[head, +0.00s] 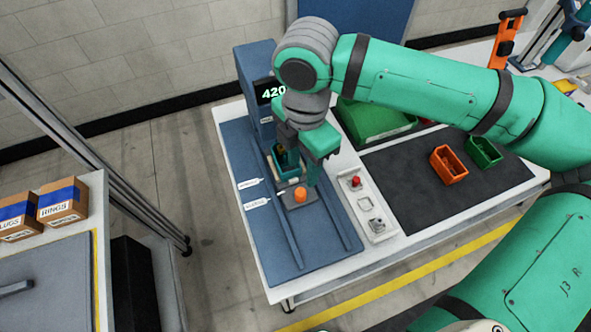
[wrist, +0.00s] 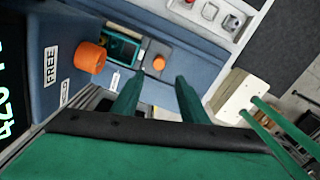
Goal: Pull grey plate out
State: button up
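The grey plate (head: 313,197) lies between the rails of the blue fixture (head: 237,147), with an orange knob (head: 300,194) standing on it. In the wrist view the small orange knob (wrist: 159,63) shows just beyond my fingertips. My gripper (head: 311,172) hangs over the fixture close to the plate in the head view. In the wrist view my gripper (wrist: 157,88) has its two green fingers spread apart, with nothing between them. A teal box-like part (wrist: 121,46) sits beside the plate. My arm hides part of the fixture in the head view.
A blue post with a lit display (head: 272,91) rises behind the fixture. A button panel (head: 366,205) lies right of the fixture. Orange (head: 448,165) and green (head: 484,152) bins stand on the dark mat.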

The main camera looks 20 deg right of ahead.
aim_at(301, 191)
notch_tip(301, 191, down, 11)
jog(key=shift+w+r, duration=0.15)
dwell(0.4)
